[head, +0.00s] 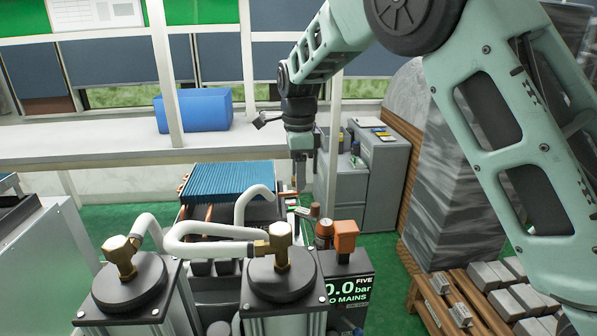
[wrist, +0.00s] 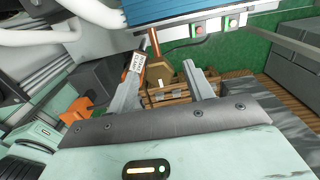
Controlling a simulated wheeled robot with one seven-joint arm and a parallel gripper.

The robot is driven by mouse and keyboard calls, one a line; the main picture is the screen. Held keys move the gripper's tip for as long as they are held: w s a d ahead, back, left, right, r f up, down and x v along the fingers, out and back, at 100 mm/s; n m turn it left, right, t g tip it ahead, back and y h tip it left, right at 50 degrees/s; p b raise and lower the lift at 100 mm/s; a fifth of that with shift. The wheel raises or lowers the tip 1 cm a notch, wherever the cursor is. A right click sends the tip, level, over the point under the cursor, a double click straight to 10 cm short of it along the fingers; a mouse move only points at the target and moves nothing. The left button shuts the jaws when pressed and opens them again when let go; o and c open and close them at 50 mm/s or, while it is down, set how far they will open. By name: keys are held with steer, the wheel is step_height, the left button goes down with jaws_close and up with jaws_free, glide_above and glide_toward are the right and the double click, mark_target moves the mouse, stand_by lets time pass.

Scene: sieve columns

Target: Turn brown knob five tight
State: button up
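My gripper (head: 300,178) points down beyond the columns, left of the grey cabinets. In the wrist view its two fingers (wrist: 163,72) are apart with nothing held. A white tag (wrist: 137,62) lies close by the left finger. A brass fitting (head: 280,236) sits on the lid of column FIVE (head: 283,277).
An orange knob (head: 346,236) tops the dark gauge box (head: 346,287), which reads 0.0 bar. White hoses (head: 212,232) join the columns. A blue finned block (head: 232,180) is left of the gripper. Wooden pallets (head: 440,308) hold grey blocks at right.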

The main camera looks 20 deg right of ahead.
step_height(320, 180, up, 17)
steer(key=b, duration=0.4)
steer(key=shift+r, duration=0.2)
steer(key=shift+s, duration=0.1)
stand_by(0.3)
